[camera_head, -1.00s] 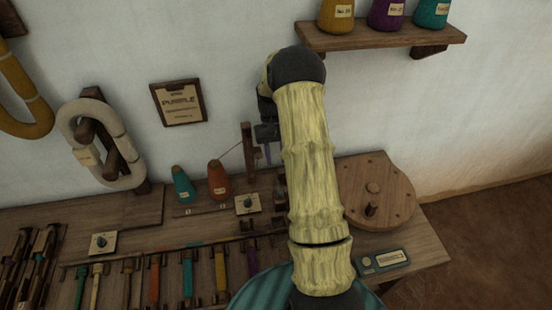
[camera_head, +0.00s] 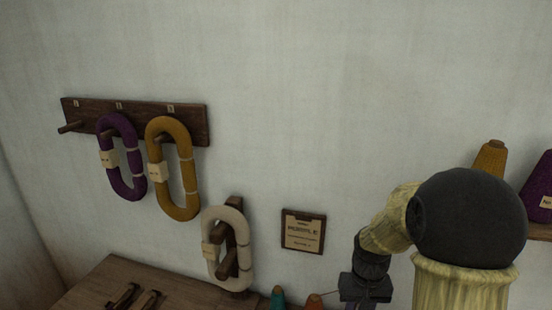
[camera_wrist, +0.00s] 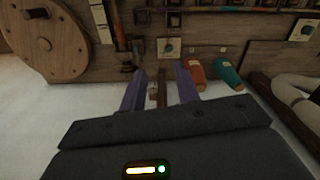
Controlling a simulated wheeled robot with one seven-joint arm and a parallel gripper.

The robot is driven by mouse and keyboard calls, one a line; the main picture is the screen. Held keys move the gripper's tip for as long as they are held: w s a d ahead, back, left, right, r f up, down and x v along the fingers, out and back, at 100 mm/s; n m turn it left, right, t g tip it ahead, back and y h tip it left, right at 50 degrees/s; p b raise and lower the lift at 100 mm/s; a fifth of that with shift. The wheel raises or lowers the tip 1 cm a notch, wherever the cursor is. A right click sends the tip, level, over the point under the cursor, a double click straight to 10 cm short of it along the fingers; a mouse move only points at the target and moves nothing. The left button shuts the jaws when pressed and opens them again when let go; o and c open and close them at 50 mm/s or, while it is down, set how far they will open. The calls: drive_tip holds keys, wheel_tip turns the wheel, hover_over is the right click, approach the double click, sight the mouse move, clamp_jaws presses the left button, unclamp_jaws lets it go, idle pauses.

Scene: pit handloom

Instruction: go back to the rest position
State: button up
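My gripper (camera_wrist: 160,88) shows in the wrist view with its two purple fingers apart. Nothing is held between them; a brown wooden post (camera_wrist: 161,100) shows in the gap behind them. In the head view my dark gripper body (camera_head: 366,286) hangs at the lower right, in front of the wall and just right of the cones. Its fingertips are out of that frame. My pale, bark-patterned arm with a dark round joint rises at the right of the head view.
Purple (camera_head: 122,158) and mustard (camera_head: 174,168) skeins hang on a wall rack (camera_head: 85,112). A white skein (camera_head: 211,250) hangs on a stand. A "PURPLE" plaque (camera_head: 303,231) is on the wall. The wrist view shows an orange cone (camera_wrist: 195,73), a teal cone (camera_wrist: 228,75) and a round wooden disc (camera_wrist: 45,42).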

drive_tip(key=s+a+r+t+p, duration=0.1)
drive_tip(key=s+a+r, duration=0.1)
drive_tip(key=s+r, duration=0.1)
drive_tip(key=s+a+r+n+t+p, duration=0.1)
drive_tip(key=s+a+r, duration=0.1)
drive_tip(key=s, duration=0.4)
drive_tip(key=shift+s+a+r+t+p, duration=0.15)
drive_tip(key=shift+a+r+t+p, duration=0.15)
drive_tip(key=shift+r+t, duration=0.1)
idle(0.4)
